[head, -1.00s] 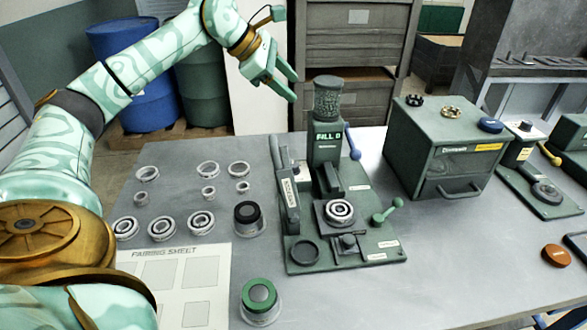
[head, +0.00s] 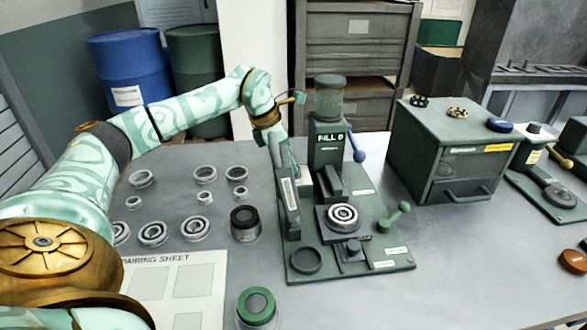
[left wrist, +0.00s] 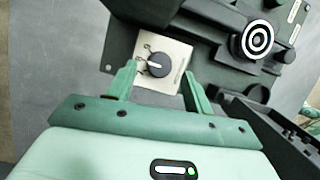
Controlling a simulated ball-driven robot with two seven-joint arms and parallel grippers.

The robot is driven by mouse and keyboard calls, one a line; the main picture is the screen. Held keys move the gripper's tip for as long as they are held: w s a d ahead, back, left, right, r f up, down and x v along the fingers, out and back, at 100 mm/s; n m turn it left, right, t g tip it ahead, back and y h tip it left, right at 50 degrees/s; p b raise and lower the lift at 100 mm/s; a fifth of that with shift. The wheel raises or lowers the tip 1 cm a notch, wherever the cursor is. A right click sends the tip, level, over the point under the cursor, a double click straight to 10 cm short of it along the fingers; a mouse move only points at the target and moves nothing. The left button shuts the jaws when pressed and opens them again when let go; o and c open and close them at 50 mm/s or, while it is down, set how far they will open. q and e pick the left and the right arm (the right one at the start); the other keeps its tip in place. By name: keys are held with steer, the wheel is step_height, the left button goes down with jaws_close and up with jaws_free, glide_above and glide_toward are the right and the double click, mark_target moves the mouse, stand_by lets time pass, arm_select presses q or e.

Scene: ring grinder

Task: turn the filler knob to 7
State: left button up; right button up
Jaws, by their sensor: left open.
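The filler (head: 328,140) stands on a green base in the middle of the table, and its display reads FILL 0. Its knob (left wrist: 158,65) is a dark disc with a pale pointer line on a light, marked dial plate (left wrist: 172,49) in the left wrist view; I cannot read the marks. My left gripper (left wrist: 159,70) is open, its two fingers on either side of the knob as seen in that view. I cannot tell whether they touch it. In the head view the fingertips and knob are hidden behind the filler's left upright (head: 287,190). My right gripper is not in view.
A bearing (head: 342,216) sits on the filler's front stand, also in the left wrist view (left wrist: 257,40). A blue-knobbed lever (head: 357,150) and a green handle (head: 392,217) are on its right. Several loose rings and bearings (head: 153,232) lie left. A green box (head: 450,150) stands right.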

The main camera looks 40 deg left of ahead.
arm_select(q)
steer(key=shift+x, duration=1.3)
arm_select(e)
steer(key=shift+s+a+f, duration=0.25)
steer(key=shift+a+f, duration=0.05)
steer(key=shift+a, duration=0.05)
arm_select(q)
steer(key=c, duration=1)
steer(key=shift+o, duration=0.2)
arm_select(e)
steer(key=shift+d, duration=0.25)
arm_select(q)
steer(key=shift+r, duration=0.1)
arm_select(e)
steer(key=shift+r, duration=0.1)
